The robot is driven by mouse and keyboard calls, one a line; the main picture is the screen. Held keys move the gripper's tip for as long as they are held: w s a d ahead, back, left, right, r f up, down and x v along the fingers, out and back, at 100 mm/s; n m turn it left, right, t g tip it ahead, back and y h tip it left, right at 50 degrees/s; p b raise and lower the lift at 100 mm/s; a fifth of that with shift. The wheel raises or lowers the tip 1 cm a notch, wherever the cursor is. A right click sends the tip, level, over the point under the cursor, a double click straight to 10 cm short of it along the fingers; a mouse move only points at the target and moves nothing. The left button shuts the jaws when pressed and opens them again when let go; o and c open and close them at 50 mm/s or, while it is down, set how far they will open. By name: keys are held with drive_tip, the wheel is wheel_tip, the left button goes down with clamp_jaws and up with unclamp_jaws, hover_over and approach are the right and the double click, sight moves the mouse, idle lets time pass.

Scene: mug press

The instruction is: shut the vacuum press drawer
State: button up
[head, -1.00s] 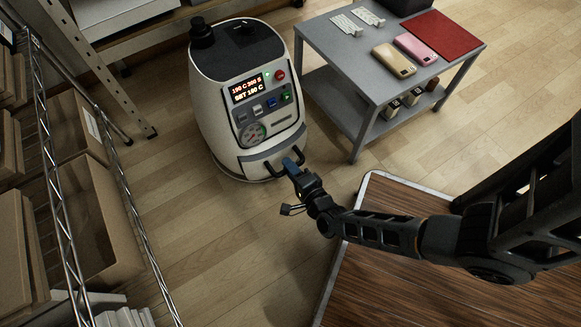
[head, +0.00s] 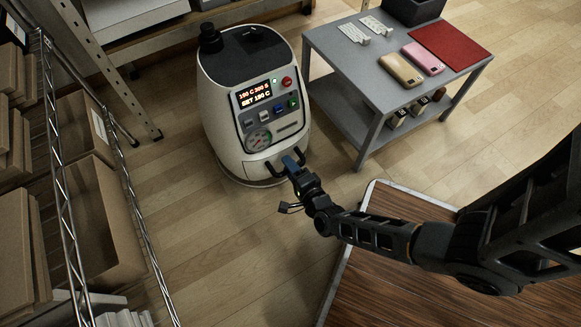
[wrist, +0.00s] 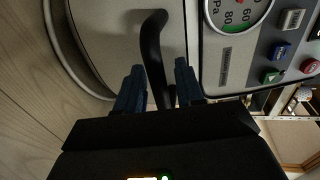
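The vacuum press (head: 255,95) is a white rounded machine on the floor, with a lit display, buttons and a gauge. Its drawer front (head: 262,168) is low on the body and looks about flush with it. My gripper (head: 291,165) is at the dark drawer handle (head: 272,170). In the wrist view the handle (wrist: 152,45) passes between the two blue fingers of my gripper (wrist: 158,90), which are close on either side of it. The drawer's inside is not visible.
A grey table (head: 375,85) with phone cases, a red mat (head: 450,45) and a dark bin stands right of the press. A wire shelf (head: 75,190) with cardboard boxes is at the left. A wood-topped surface (head: 400,275) lies under my arm. Floor between is clear.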

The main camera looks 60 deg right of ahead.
drive_tip(key=shift+s, duration=0.15)
drive_tip(key=p+v, duration=0.2)
drive_tip(key=v, duration=0.5)
drive_tip(key=shift+s+a+p, duration=0.2)
drive_tip(key=shift+a+p, duration=0.05)
drive_tip(key=shift+p, duration=0.05)
drive_tip(key=shift+r, duration=0.1)
drive_tip(key=s+a+r+n+t+y, duration=0.1)
drive_tip(key=s+a+r+n+y, duration=0.3)
drive_tip(key=r+n, duration=0.65)
drive_tip(key=s+a+r+n+y, duration=0.2)
drive_tip(key=s+a+r+n, duration=0.3)
drive_tip(key=r, duration=1)
drive_tip(key=s+a+r+n+t+y, duration=0.1)
drive_tip(key=s+a+r+n+y, duration=0.3)
drive_tip(key=r+n, duration=0.75)
wheel_tip(320, 180, up, 34)
drive_tip(key=m+h+p, duration=0.1)
drive_tip(key=m+p, duration=0.1)
drive_tip(key=p, duration=3.1)
drive_tip(key=shift+w+a, duration=0.35)
drive_tip(key=shift+w, duration=0.05)
